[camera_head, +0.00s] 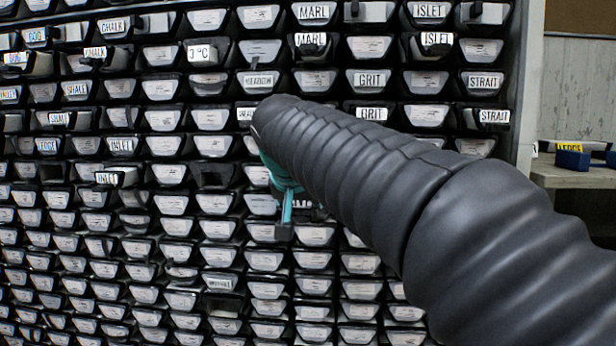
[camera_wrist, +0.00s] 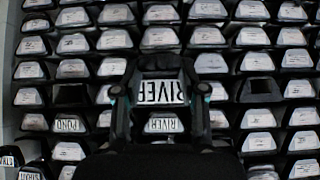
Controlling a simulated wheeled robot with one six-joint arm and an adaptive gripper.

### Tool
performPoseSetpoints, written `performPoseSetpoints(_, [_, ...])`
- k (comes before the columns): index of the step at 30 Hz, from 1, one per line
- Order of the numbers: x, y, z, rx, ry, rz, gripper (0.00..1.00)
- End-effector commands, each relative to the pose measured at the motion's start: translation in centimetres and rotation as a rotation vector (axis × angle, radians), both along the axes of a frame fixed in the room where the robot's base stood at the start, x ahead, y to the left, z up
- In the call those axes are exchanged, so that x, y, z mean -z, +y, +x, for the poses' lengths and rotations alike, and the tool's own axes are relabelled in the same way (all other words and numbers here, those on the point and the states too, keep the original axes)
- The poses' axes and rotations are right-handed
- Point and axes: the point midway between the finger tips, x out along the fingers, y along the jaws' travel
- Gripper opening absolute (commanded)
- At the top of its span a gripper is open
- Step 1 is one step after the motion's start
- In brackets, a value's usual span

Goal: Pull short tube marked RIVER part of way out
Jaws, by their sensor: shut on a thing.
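A tube end with a white label marked RIVER (camera_wrist: 161,92), upside down in the wrist view, sits between the two fingers of my gripper (camera_wrist: 160,98). My gripper is shut on it, one finger on each side. A second tube marked RIVER (camera_wrist: 163,126) lies just below it in this view, apart from the fingertips. How far the held tube stands out of its slot, I cannot tell. In the head view my teal gripper (camera_head: 284,205) is against the rack, and my dark arm hides the held tube.
The rack (camera_head: 519,80) is packed with labelled tubes. A tube marked POND (camera_wrist: 68,125) is nearby in the wrist view, with dark empty slots (camera_wrist: 260,89) on either side. Some tubes stick out at the upper left. A bench (camera_head: 575,178) with a blue block (camera_head: 572,160) stands right.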

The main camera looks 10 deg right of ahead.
Motion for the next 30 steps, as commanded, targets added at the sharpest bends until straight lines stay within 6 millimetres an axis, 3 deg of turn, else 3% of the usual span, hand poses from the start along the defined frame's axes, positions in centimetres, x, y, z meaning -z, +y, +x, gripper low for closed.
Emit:
performPoseSetpoints(12, [-0.1,0.2,-0.7,-0.001,-0.001,0.0,0.0])
performPoseSetpoints(13, [-0.1,0.2,-0.7,-0.001,-0.001,0.0,0.44])
performPoseSetpoints(16, [0.0,0.2,-0.7,-0.001,-0.001,0.0,0.69])
performPoseSetpoints(25, [0.3,0.3,-0.7,0.001,0.007,0.0,0.7])
performPoseSetpoints(30, [-0.6,0.5,-1.4,-0.001,0.002,0.001,0.7])
